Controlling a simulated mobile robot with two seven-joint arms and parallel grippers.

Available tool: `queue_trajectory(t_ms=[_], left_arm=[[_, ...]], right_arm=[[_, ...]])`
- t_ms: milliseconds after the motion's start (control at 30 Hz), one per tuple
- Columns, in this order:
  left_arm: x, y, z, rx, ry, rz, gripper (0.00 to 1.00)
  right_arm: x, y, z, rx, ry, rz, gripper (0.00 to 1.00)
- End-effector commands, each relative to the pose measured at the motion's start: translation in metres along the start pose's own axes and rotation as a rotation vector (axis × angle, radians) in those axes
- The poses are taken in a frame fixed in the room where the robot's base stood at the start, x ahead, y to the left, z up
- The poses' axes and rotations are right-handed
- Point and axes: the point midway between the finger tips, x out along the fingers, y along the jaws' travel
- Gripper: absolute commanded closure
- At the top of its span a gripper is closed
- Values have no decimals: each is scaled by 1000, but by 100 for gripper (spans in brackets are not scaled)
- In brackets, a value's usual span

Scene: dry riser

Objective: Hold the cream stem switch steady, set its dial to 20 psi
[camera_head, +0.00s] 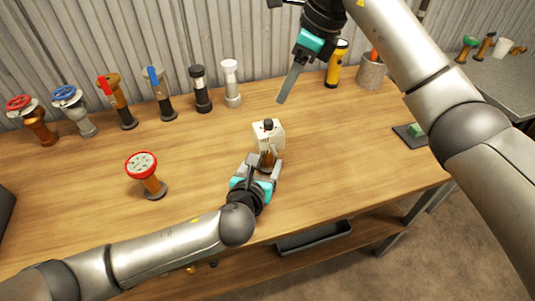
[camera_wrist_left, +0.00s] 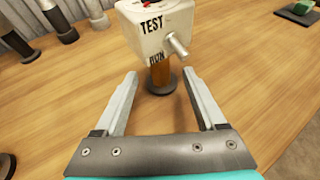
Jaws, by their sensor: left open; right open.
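The cream stem switch (camera_head: 268,134) stands upright on the bench, with a black knob on top. In the left wrist view its box (camera_wrist_left: 158,28) bears the words TEST and RUN, has a metal stub on its front and sits on an orange-brown stem (camera_wrist_left: 160,72). The dial's setting cannot be read. My left gripper (camera_head: 265,163) is open at the stem. In its wrist view the fingertips (camera_wrist_left: 159,76) lie either side of the stem, with gaps showing. My right gripper (camera_head: 282,99) is open and empty, above the bench behind and right of the switch.
A red-rimmed dial on a stem (camera_head: 141,163) stands to the left. Several valves and stems, including a red-wheeled one (camera_head: 35,122) and a white one (camera_head: 231,85), line the back. A yellow torch (camera_head: 336,66) and a grey cup (camera_head: 371,72) stand back right.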

Motion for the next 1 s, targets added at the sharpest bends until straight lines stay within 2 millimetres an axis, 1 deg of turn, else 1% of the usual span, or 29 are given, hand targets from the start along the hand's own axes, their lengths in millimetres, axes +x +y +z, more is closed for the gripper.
queue_trajectory(t_ms=[33, 200, 433, 600, 900, 933, 1000], left_arm=[[8, 0, 1, 0, 0, 2, 28], [29, 0, 1, 0, 0, 1, 28], [50, 0, 0, 0, 0, 0, 28], [57, 0, 0, -1, 0, 0, 28], [58, 0, 0, -1, 0, -1, 28], [58, 0, 0, -1, 0, -1, 30], [58, 0, 0, -1, 0, 0, 38]], right_arm=[[0, 0, 0, 0, 0, 0, 50], [0, 0, 0, 0, 0, 0, 50], [0, 0, 0, 0, 0, 0, 50], [0, 0, 0, 0, 0, 0, 50], [0, 0, 0, 0, 0, 0, 50], [0, 0, 0, 0, 0, 0, 50], [0, 0, 0, 0, 0, 0, 50]])
